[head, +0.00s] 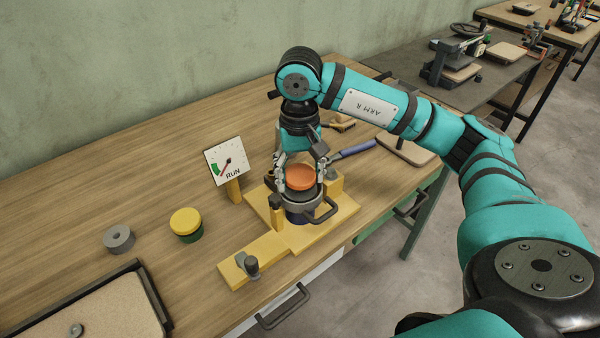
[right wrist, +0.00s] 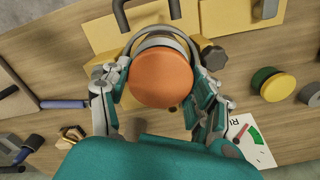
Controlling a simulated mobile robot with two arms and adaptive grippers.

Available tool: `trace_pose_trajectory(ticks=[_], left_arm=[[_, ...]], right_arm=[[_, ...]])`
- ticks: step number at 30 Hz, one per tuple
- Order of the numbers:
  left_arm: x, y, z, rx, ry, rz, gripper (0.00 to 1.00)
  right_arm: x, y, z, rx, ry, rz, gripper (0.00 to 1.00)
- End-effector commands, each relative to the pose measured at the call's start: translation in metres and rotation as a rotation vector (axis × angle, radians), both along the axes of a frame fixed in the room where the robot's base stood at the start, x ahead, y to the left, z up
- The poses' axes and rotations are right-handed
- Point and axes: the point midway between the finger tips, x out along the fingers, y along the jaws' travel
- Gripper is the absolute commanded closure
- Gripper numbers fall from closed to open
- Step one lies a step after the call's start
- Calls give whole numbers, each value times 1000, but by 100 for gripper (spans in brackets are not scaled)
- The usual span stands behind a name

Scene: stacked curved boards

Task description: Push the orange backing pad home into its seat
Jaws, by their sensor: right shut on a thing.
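The orange backing pad (head: 300,177) is a round disc at the top of a grey metal ring with a black handle (head: 322,212). The ring stands on the yellow fixture (head: 335,222), with a dark blue part showing beneath it. My right gripper (head: 301,172) points down over the fixture, its fingers on either side of the pad. In the right wrist view the orange pad (right wrist: 161,78) lies between the fingers of my right gripper (right wrist: 160,84), shut on it. The pad covers the seat below, so how deep it sits cannot be told. My left gripper is not in view.
A yellow-and-green round part (head: 186,223) and a grey ring (head: 118,238) lie further left. A blue-handled tool (head: 352,150) lies behind.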

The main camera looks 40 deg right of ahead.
Motion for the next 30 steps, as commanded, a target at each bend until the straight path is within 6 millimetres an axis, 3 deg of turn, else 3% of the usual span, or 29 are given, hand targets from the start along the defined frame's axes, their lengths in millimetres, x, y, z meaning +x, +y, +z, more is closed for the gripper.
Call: trace_pose_trajectory(ticks=[21, 22, 28, 30], left_arm=[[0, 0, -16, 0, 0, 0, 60], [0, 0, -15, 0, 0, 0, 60], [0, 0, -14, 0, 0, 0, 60], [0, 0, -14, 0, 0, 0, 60]], right_arm=[[0, 0, -16, 0, 0, 1, 84], [0, 0, -16, 0, 0, 1, 38], [0, 1, -15, 1, 0, 2, 12], [0, 1, -15, 2, 0, 2, 12]])
